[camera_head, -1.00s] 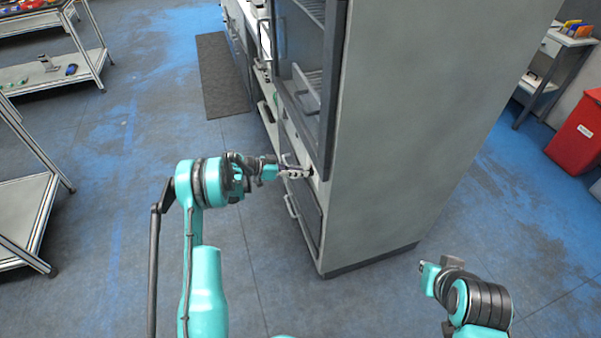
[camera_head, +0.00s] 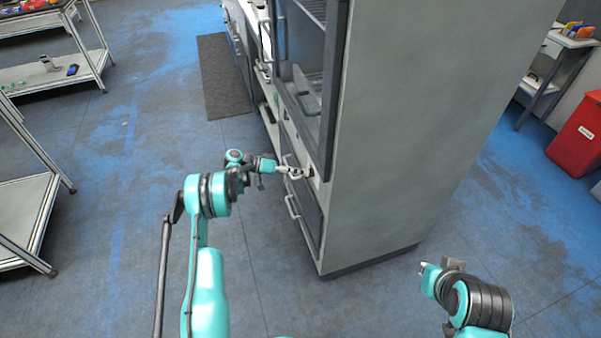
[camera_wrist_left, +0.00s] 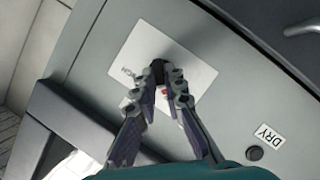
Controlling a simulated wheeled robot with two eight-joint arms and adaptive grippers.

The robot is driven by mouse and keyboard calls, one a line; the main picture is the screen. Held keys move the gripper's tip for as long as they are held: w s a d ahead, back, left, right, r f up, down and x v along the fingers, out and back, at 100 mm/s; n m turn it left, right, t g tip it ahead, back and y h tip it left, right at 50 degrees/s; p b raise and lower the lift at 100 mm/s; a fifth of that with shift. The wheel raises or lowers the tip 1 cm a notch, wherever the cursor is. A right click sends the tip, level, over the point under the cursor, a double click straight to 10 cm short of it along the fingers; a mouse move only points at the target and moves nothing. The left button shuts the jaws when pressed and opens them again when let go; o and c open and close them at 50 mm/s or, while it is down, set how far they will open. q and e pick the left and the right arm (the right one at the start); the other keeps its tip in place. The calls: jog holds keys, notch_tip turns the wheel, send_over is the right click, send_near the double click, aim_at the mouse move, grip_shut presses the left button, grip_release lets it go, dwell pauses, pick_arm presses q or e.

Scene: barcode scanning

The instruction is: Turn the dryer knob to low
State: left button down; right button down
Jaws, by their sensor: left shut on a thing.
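The dryer (camera_head: 410,130) is the tall grey cabinet in the middle of the head view. Its control panel (camera_wrist_left: 95,60) fills much of the left wrist view. The dark knob (camera_wrist_left: 157,70) sits on a white label plate (camera_wrist_left: 190,62), with part of the lettering and a red mark beside it. My left gripper (camera_head: 298,173) reaches the panel from the left. In the left wrist view its fingertips (camera_wrist_left: 158,76) are closed around the knob and partly hide it. Which setting the knob points to cannot be told. My right gripper (camera_head: 437,270) is low at the right, away from the dryer.
A "DRY" label (camera_wrist_left: 268,134) and a round black button (camera_wrist_left: 255,153) are on the panel. A handle (camera_head: 293,206) is below it. Metal shelving (camera_head: 25,215) stands left, a red bin (camera_head: 578,138) far right. A dark mat (camera_head: 222,80) lies on otherwise open floor.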

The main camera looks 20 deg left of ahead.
dwell(0.3)
pick_arm(q)
jog(key=c, duration=1.6)
grip_release()
jog(key=v, duration=1.2)
jog(key=shift+w+a+f, duration=0.1)
